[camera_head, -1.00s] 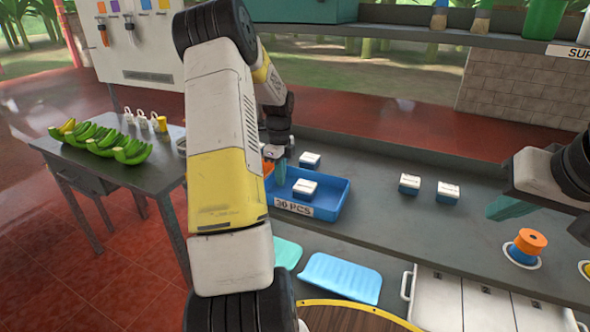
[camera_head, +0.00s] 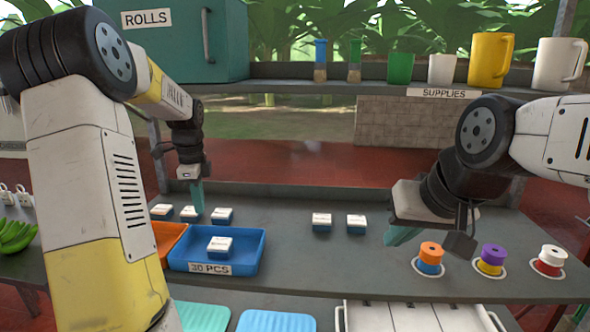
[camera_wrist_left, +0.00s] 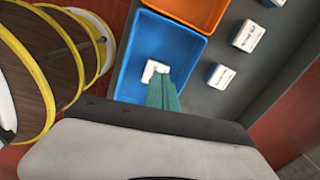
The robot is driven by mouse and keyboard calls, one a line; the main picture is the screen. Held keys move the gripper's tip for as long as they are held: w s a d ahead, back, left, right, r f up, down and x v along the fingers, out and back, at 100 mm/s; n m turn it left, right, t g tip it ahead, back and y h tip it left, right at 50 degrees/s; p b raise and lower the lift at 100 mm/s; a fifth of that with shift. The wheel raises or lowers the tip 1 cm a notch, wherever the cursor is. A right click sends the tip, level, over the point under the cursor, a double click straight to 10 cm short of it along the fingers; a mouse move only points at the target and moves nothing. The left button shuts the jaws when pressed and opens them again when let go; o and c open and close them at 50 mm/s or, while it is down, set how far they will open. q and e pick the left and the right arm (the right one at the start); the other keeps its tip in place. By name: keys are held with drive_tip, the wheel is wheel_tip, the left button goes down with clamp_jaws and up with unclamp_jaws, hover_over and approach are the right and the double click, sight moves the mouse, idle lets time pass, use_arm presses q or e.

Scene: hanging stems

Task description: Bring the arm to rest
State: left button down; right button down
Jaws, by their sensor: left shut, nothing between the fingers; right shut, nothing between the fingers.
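My left gripper (camera_head: 196,196) is shut and empty. It points down above the bench, behind the blue tray (camera_head: 258,252), near a row of small white-and-blue boxes. In the left wrist view its teal fingers (camera_wrist_left: 163,92) are together and overlap the view of a white box (camera_wrist_left: 150,70) in the blue tray. My right gripper (camera_head: 402,236) is shut and empty above the bench at the right, left of the orange-and-blue spool (camera_head: 430,257).
An orange tray (camera_head: 168,238) adjoins the blue tray. Two boxes (camera_head: 321,222) stand mid-bench. Purple (camera_head: 492,258) and white (camera_head: 551,260) topped spools stand at right. A shelf with mugs (camera_head: 490,60) and a teal ROLLS cabinet (camera_head: 180,45) are behind. Bench between boxes and tray is clear.

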use_arm(q)
drive_tip(key=s+d+r+n+t, duration=0.2)
drive_tip(key=s+d+n, duration=0.3)
drive_tip(key=s, duration=0.3)
drive_tip(key=s+d+r+n+t+h, duration=0.1)
drive_tip(key=s+d+r+n, duration=0.3)
drive_tip(key=s, duration=0.4)
drive_tip(key=s+d+r+n+t+h, duration=0.1)
drive_tip(key=s+d+r+n+t, duration=0.1)
drive_tip(key=s+d+n, duration=0.4)
drive_tip(key=shift+s+d+r+n+t, duration=0.3)
drive_tip(key=shift+s+d+r+n, duration=0.2)
drive_tip(key=shift+s, duration=0.75)
